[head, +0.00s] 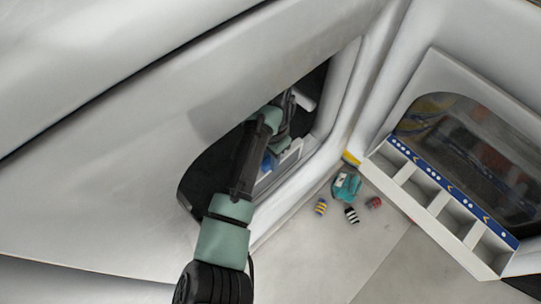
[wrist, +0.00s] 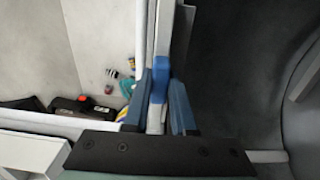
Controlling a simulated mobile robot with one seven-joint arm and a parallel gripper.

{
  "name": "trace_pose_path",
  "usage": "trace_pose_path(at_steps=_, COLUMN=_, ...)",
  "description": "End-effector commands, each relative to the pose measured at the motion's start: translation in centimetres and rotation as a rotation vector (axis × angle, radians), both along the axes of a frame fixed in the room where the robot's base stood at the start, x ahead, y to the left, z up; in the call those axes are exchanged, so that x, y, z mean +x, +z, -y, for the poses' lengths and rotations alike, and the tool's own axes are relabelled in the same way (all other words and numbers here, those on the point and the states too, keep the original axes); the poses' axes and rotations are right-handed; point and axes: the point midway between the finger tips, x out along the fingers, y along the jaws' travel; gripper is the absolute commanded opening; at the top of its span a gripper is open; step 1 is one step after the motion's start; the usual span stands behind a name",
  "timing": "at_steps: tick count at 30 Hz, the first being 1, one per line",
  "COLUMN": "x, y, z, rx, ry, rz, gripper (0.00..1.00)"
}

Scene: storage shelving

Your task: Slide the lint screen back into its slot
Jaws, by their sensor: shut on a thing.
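The lint screen's blue handle (wrist: 160,85) sits between the two fingers of my gripper (wrist: 161,98) in the wrist view. The gripper is shut on it. In the head view my arm reaches into the dark opening of the white machine (head: 120,160). A small blue patch (head: 267,162) shows low in the opening, near a pale edge. My arm hides much of this area. I cannot tell how the screen stands to its slot.
The dark drum (wrist: 240,70) lies right of the screen in the wrist view. A white rack with several compartments (head: 433,207) stands at the right in the head view. A teal object (head: 346,187) and several small striped things lie on the floor.

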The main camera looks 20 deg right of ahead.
Motion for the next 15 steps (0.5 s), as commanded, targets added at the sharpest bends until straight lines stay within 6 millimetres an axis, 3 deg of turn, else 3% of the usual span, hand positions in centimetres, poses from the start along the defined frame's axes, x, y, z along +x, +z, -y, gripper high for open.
trace_pose_path(at_steps=15, x=-0.01, y=-0.47, z=-0.01, rx=0.0, ry=0.0, rz=0.0, gripper=0.0)
